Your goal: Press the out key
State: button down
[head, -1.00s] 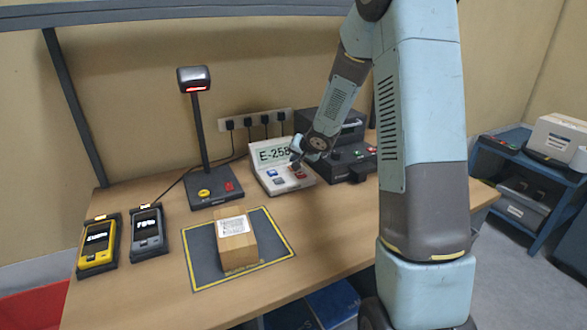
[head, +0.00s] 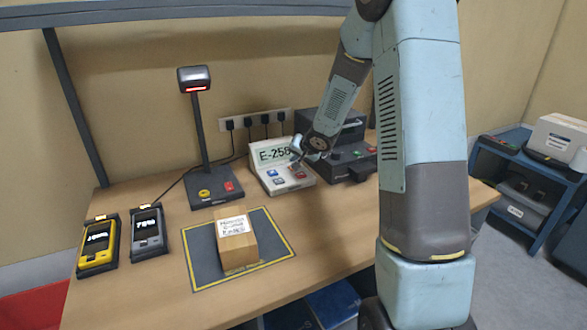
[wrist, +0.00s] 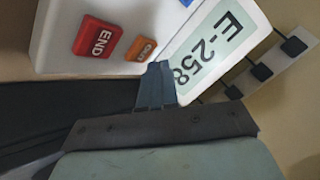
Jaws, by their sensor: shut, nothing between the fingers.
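The white key console (head: 268,184) stands at the back of the bench, with a tilted display reading E-258 (wrist: 215,45). In the wrist view a red END key (wrist: 95,37) and a smaller orange key (wrist: 141,49) show on its face. The orange key's label is too small to read surely. My gripper (wrist: 158,70) is shut and empty, its tips close beside the orange key, between it and the display. I cannot tell whether they touch the console. In the head view my gripper (head: 296,155) is over the console, beside a blue key (head: 273,173).
A dark machine with a green and a red button (head: 340,160) stands right of the console. A scanner stand (head: 200,140) is to its left. A labelled box (head: 237,247) sits on the yellow-edged mat (head: 205,275). Two handheld units (head: 98,262) are at the left.

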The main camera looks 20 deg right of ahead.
jog(key=shift+f, duration=0.2)
jog(key=shift+f, duration=0.15)
jog(key=shift+f, duration=0.4)
dwell(0.8)
jog(key=shift+r, duration=0.8)
jog(key=shift+r, duration=0.1)
jog(key=shift+r, duration=2.45)
